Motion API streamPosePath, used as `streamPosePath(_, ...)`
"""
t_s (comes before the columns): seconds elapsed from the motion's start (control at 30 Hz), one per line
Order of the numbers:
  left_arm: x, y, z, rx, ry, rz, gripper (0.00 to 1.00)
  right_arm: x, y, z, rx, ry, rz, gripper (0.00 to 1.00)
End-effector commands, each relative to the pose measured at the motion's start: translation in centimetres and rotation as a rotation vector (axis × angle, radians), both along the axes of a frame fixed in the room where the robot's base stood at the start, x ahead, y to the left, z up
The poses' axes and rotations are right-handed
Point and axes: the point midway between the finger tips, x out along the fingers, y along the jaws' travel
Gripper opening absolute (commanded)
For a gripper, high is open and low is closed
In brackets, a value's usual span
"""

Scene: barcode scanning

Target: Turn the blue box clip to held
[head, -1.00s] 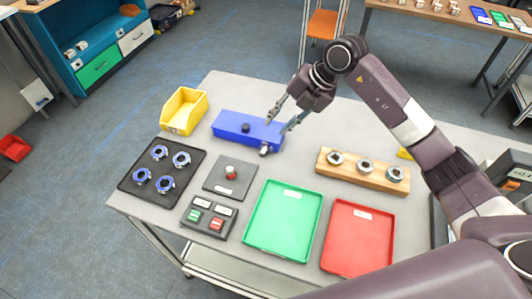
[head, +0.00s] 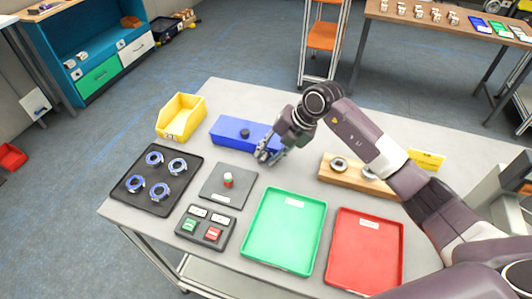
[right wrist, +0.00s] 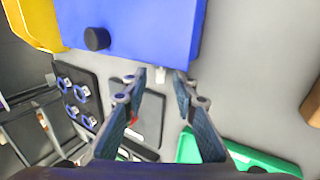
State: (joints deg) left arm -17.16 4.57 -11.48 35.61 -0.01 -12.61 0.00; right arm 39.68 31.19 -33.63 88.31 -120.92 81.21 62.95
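The blue box (head: 228,131) lies near the back of the table, with a black knob on top. In the right wrist view the box (right wrist: 150,30) and its knob (right wrist: 97,39) fill the top. My right gripper (head: 264,155) is low at the front right end of the box. Its fingers (right wrist: 160,74) point at the box's near side with a gap between their tips, narrower than before. The clip is mostly hidden by the gripper in the head view, and I cannot tell its position. My left gripper is out of view.
A yellow bin (head: 181,118) stands left of the box. A grey plate with a small lamp post (head: 228,181), a black tray of rings (head: 148,202), a button panel (head: 206,229), a green tray (head: 284,231) and a red tray (head: 365,250) lie in front. A wooden ring block (head: 335,178) stands right.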

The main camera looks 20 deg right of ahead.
Motion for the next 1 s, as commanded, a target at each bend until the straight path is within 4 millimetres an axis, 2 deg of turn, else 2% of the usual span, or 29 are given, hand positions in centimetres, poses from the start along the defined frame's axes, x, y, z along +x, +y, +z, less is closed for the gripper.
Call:
streamPosePath(0.13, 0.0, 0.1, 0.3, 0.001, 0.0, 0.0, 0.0, 0.2, 0.5, -1.0, 0.0, 0.001, 0.0, 0.26)
streamPosePath(0.4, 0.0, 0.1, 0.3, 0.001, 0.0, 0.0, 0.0, 0.3, 0.5, -1.2, 0.0, 0.0, 0.001, 0.26)
streamPosePath(0.63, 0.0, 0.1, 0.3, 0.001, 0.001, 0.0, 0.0, 0.3, 0.5, -1.2, 0.0, 0.0, 0.001, 0.02)
streamPosePath(0.77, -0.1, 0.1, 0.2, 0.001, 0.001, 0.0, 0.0, 0.3, 0.4, -1.2, 0.002, -0.001, 0.0, 0.0)
streamPosePath(0.87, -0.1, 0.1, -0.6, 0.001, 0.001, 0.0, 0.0, 0.2, 0.3, -1.6, 0.026, -0.017, -0.001, 0.0)
streamPosePath(1.0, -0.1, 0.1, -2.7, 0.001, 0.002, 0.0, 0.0, 0.1, 0.0, -2.3, 0.112, -0.074, -0.001, 0.0)
